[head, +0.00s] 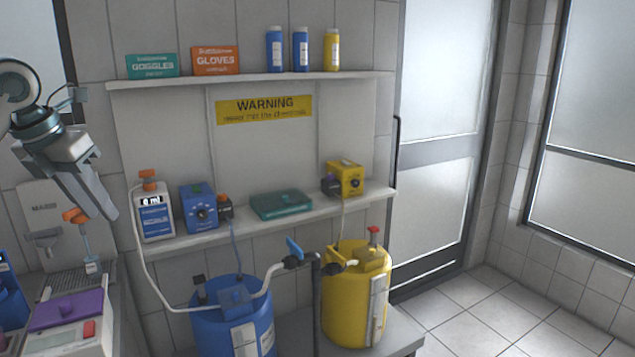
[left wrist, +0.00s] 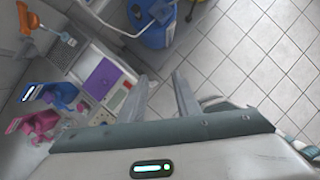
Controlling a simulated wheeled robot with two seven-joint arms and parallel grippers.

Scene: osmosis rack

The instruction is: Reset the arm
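My left arm comes in at the left of the head view. Its grey gripper (head: 98,208) is raised in front of the wall and points down and to the right. In the left wrist view the two fingers of my left gripper (left wrist: 164,88) are spread apart, with only floor and bench edge seen between them. Nothing is held. My right arm and gripper show in neither view.
A bench with a purple-lidded device (head: 68,308) stands below the left gripper. A wall rack (head: 330,207) holds a white bottle (head: 153,215), a blue pump (head: 198,207) and a yellow pump (head: 345,180). Blue (head: 215,335) and yellow (head: 350,305) drums stand below. Floor at right is clear.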

